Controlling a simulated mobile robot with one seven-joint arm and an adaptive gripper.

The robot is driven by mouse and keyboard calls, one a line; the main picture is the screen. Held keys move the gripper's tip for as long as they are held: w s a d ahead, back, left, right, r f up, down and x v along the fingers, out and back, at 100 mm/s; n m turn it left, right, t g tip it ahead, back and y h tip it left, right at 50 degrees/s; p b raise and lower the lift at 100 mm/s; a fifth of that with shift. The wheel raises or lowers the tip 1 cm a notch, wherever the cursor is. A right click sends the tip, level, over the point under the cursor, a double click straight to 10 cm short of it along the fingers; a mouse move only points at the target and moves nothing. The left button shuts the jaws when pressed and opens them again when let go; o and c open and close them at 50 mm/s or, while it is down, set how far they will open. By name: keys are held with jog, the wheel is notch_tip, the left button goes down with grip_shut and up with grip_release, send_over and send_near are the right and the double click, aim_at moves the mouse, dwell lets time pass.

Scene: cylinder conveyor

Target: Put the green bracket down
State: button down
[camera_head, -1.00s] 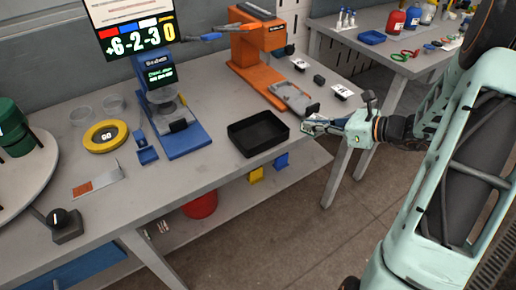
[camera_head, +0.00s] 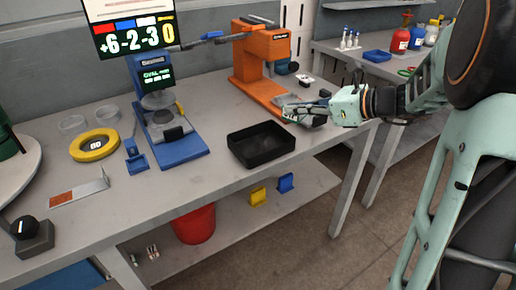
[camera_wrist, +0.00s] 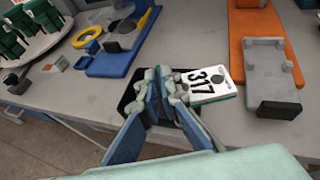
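The green bracket (camera_wrist: 216,84) shows in the wrist view as a flat piece with a white face marked 317 and a thin green edge. It sticks out to the right of my gripper (camera_wrist: 164,84), whose fingers converge on its near end and look shut on it. The fingers hide the rest of it. In the head view my gripper (camera_head: 304,112) is over the table's right front edge, right of the black tray (camera_head: 236,154) and in front of the orange press (camera_head: 246,72). The bracket is hard to make out there.
The black tray looks empty and stands near the table's front edge. A grey fixture (camera_wrist: 262,66) lies on the orange base. Bare table (camera_head: 112,212) shows at front left.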

jog(key=a+f, duration=0.2)
jog(key=a, duration=0.1)
jog(key=a+f+b, duration=0.1)
jog(key=a+f, duration=0.1)
jog(key=a+f+b, duration=0.1)
jog(key=a+f, duration=0.1)
jog(key=a, duration=0.1)
jog(key=shift+s+a+f, duration=0.2)
jog(key=shift+a+f, duration=0.1)
jog(key=f, duration=0.1)
jog(key=a+f+b, duration=0.1)
jog(key=f, duration=0.1)
jog(key=shift+a+f, duration=0.25)
jog(key=shift+f, duration=0.55)
jog(key=shift+b, duration=0.3)
jog(key=shift+f, duration=0.2)
jog(key=c, duration=2.2)
grip_release()
jog(key=shift+o, duration=0.2)
jog(key=shift+r, duration=0.1)
